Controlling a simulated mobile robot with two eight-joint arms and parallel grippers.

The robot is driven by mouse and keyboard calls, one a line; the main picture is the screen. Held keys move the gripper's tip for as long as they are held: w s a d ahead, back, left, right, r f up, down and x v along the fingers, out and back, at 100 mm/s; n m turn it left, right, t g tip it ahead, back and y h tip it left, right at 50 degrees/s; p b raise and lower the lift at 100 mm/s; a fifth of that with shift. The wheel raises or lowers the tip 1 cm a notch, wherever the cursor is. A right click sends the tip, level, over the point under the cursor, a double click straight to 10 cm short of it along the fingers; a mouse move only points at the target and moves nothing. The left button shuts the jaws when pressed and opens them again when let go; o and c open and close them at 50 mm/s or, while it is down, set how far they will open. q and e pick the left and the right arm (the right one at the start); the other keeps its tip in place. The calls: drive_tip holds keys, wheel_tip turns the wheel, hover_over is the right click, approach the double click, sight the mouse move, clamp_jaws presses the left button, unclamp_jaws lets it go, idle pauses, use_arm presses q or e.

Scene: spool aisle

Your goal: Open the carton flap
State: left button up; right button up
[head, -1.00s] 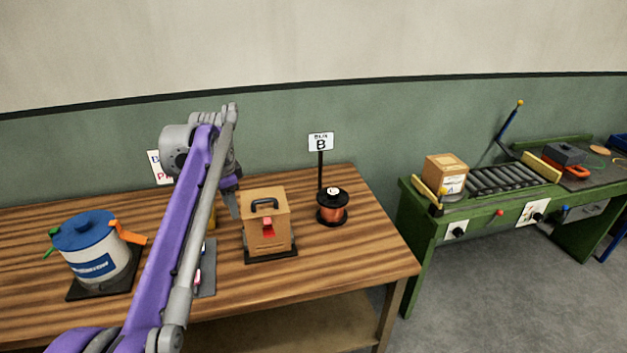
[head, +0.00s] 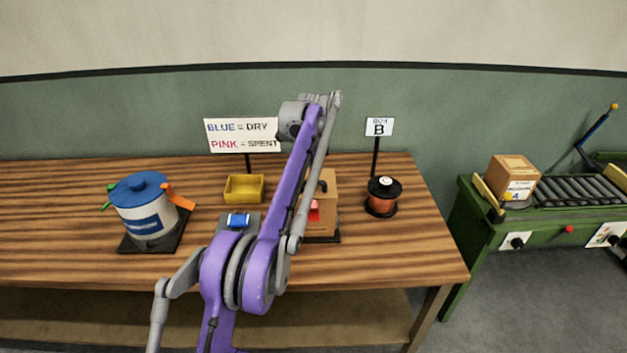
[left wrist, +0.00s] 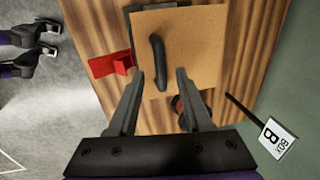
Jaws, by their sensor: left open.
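The tan carton (head: 329,200) stands on a dark base on the wooden table, partly hidden behind my purple arm in the head view. Its top panel shows in the left wrist view as a tan flap (left wrist: 205,45) with a black handle (left wrist: 158,62). A red tab (left wrist: 108,64) sticks out at the carton's side. My left gripper (left wrist: 160,76) is open, its fingers on either side of the handle's near end; contact cannot be told. In the head view my arm hides the gripper. My right gripper is not identifiable in either view.
A blue-and-white pot (head: 146,215) with an orange handle stands left. A copper spool (head: 382,198) and box B sign (head: 379,127) are close right of the carton. A green conveyor bench (head: 470,235) stands beyond.

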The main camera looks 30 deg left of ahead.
use_arm(q)
drive_tip(key=shift+w+a+f, duration=0.1)
drive_tip(key=shift+w+f, duration=0.1)
drive_tip(key=shift+f, duration=0.75)
drive_tip(key=shift+c, duration=0.2)
clamp_jaws()
idle(0.6)
